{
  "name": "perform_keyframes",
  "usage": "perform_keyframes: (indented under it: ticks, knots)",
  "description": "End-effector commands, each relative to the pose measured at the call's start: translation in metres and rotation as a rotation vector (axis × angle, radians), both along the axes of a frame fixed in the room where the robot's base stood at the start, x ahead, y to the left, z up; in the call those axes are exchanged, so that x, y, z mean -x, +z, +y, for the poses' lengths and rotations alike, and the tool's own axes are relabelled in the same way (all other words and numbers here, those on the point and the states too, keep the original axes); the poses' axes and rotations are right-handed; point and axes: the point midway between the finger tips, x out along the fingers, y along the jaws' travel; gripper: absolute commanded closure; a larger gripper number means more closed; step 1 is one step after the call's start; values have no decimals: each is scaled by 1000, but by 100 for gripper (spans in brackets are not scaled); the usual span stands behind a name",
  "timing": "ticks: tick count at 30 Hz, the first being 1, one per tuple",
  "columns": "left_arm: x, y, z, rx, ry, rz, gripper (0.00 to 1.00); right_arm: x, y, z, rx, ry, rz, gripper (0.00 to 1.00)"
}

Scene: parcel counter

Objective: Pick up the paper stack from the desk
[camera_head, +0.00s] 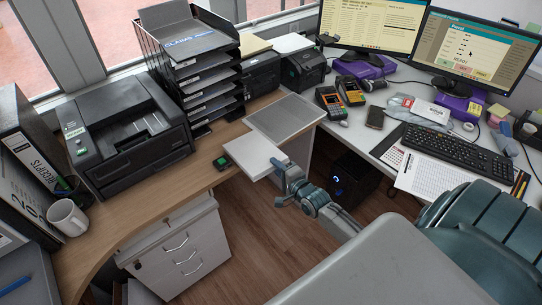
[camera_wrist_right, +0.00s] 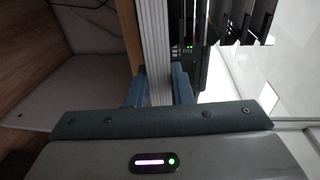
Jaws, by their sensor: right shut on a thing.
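The white paper stack (camera_head: 250,156) is at the inner edge of the wooden desk (camera_head: 200,190), with its near right corner reaching past that edge. My right gripper (camera_head: 281,166) comes from the lower right and is shut on that corner. In the right wrist view, the layered edge of the paper stack (camera_wrist_right: 158,45) runs between the two blue fingers of my right gripper (camera_wrist_right: 159,90). I cannot tell whether the stack still touches the desk. My left gripper is not in view.
A small black and green item (camera_head: 222,163) lies just left of the stack. A grey flat panel (camera_head: 288,117) lies behind it. A black printer (camera_head: 130,140) and a tray tower (camera_head: 190,70) stand at the left. A white mug (camera_head: 68,218) stands at the near left.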

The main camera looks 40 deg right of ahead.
Motion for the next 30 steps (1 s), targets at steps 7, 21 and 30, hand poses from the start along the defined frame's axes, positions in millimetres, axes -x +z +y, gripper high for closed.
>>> perform_keyframes:
  ticks: [7,21,30]
  knots:
    - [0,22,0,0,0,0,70,29,7,0,0,1,-1,100]
    - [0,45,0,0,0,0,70,83,11,-1,1,1,-2,100]
    - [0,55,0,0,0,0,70,117,13,-2,-1,0,-1,100]
